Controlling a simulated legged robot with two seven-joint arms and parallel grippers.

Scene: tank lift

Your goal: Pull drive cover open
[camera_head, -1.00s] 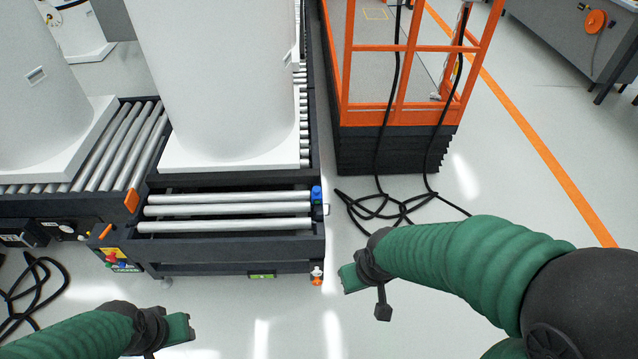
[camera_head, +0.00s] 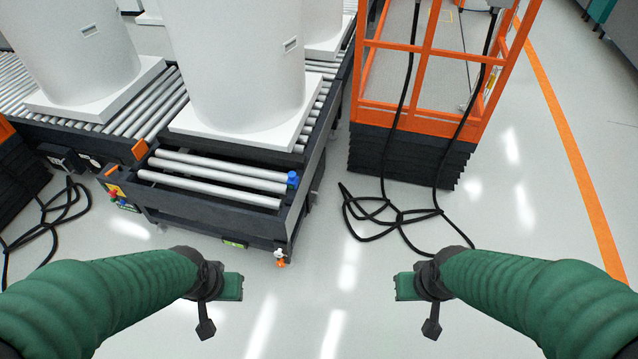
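I cannot tell which part is the drive cover. The dark roller conveyor (camera_head: 215,222) stands ahead, with bare rollers at its near end. A panel with red and green buttons (camera_head: 116,198) is on its left side. A blue part (camera_head: 293,180) sits on its right corner, and a small white and orange part (camera_head: 280,258) is low at its near right corner. My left gripper (camera_head: 234,287) is over the floor, in front of the conveyor and apart from it. My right gripper (camera_head: 404,287) is over the floor to the right, touching nothing. Their finger gaps do not show.
A large white tank (camera_head: 240,70) stands on the conveyor, with another (camera_head: 75,50) behind left. An orange-railed lift (camera_head: 420,110) with a black bellows base stands right. Black cables (camera_head: 390,215) lie on the floor before it.

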